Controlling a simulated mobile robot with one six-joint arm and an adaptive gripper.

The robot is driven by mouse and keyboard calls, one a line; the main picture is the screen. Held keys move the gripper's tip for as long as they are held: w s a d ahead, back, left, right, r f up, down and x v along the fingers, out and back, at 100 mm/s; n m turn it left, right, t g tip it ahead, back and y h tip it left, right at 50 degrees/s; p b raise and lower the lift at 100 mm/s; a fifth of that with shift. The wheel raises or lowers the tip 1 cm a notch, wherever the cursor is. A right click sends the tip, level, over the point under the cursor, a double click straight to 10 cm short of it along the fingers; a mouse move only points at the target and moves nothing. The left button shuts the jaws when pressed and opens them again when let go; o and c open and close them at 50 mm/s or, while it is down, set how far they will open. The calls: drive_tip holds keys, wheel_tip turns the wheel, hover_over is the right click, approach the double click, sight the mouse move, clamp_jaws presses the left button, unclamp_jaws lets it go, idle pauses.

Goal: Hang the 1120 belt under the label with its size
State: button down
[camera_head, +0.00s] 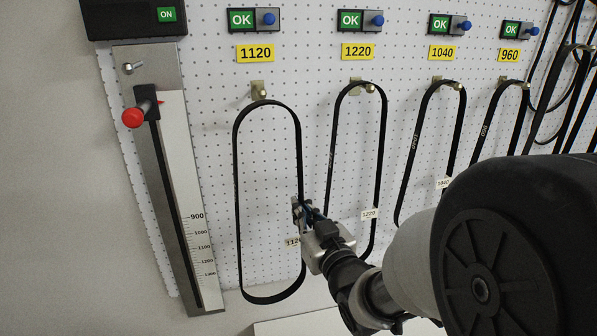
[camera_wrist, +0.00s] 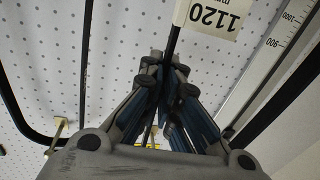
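The 1120 belt (camera_head: 236,190) is a long black loop hanging upright against the pegboard, below the yellow 1120 label (camera_head: 255,54). Its top curve is at the tip of the brass hook (camera_head: 258,90); whether it bears on the hook is hard to tell. Its white 1120 tag is partly hidden by my gripper in the head view and shows in the wrist view (camera_wrist: 212,17). My gripper (camera_head: 299,207) is at the loop's lower right side. In the wrist view, the fingertips (camera_wrist: 168,65) are closed together around the belt strand.
Belts tagged 1220 (camera_head: 329,170) and 1040 (camera_head: 410,150) hang on hooks to the right, with a 960 label (camera_head: 510,55) and more belts beyond. Green OK boxes (camera_head: 241,19) sit above the labels. A measuring scale with a red knob (camera_head: 133,117) stands left.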

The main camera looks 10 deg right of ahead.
sight(288, 178)
drive_tip(key=shift+w+d+r+p, duration=0.1)
drive_tip(key=shift+w+r+p, duration=1.05)
drive_tip(key=shift+r, duration=0.45)
drive_tip(key=shift+w+f+p, duration=0.15)
drive_tip(key=shift+w+p, duration=0.45)
drive_tip(key=shift+w, duration=1.1)
drive_tip(key=shift+w+f+p, duration=0.1)
drive_tip(key=shift+w+p, duration=0.45)
drive_tip(key=shift+w, duration=1.1)
drive_tip(key=shift+w+f+b, duration=0.45)
drive_tip(key=shift+f+b, duration=0.15)
drive_tip(key=shift+b, duration=0.4)
drive_tip(key=shift+f+b, duration=0.2)
drive_tip(key=shift+b, duration=0.15)
drive_tip(key=shift+f, duration=0.1)
drive_tip(key=c, duration=1.7)
unclamp_jaws()
